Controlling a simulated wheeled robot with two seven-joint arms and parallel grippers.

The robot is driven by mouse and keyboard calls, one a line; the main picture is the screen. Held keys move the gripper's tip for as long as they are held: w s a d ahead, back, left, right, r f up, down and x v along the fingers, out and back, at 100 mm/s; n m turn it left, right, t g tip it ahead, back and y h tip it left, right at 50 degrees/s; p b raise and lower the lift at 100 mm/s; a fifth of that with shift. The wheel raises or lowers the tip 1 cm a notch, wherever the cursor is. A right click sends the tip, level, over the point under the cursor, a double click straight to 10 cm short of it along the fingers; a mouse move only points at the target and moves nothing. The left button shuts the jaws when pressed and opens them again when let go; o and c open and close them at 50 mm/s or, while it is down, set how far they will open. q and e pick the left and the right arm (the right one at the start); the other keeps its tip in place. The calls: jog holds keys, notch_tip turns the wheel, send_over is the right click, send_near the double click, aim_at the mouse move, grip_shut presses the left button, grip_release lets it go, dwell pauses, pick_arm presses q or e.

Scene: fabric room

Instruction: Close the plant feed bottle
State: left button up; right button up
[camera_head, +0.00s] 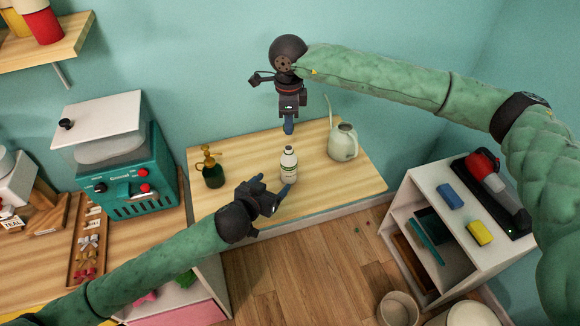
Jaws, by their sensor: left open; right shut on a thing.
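The plant feed bottle (289,166) is white with a dark and green label. It stands upright on the wooden table, and its top is too small to tell whether a cap is on it. My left gripper (274,184) is open at the near left side of the bottle, with one blue fingertip close to its base. I cannot tell whether they touch. My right gripper (289,127) points down above and behind the bottle, apart from it. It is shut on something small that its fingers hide.
A teal machine (140,180) is on the left counter. A white shelf unit (435,183) stands at the right.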

aim_at(285, 171)
pick_arm(q)
jog(key=shift+w+d+f, duration=0.2)
jog(key=shift+w+d, duration=0.05)
jog(key=shift+w, duration=0.2)
pick_arm(e)
jog(key=shift+w+d+f, duration=0.1)
jog(key=shift+w, duration=0.05)
pick_arm(q)
jog(key=x, duration=1.1)
jog(key=shift+c, duration=0.4)
jog(key=c, duration=1.4)
pick_arm(e)
jog(key=shift+f, duration=2.45)
jog(key=shift+f, duration=0.9)
jog(key=shift+f, duration=0.5)
